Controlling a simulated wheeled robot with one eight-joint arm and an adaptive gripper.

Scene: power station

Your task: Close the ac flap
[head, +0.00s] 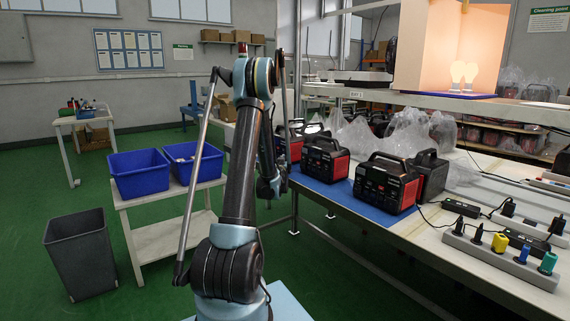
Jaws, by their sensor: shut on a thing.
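Several red and black power stations stand in a row on the blue mat (314,189) of the workbench. The near one (388,182) and the middle one (325,159) show their front panels. A further one (295,147) on the left is partly hidden by my arm. My gripper (282,159) is at the end of my arm, beside this left power station. It is small, dark and mostly covered by my own wrist. It is shut on a part at that station, taken as the ac flap. The flap itself is too small and hidden to make out, so its angle cannot be told.
A power strip (500,256) with coloured plugs and cables lies at the bench's right. Clear plastic bags (362,137) lie behind the stations. A shelf with a lit lamp box (441,45) is above. Blue bins (138,173) on a side table and a grey bin (79,253) stand left.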

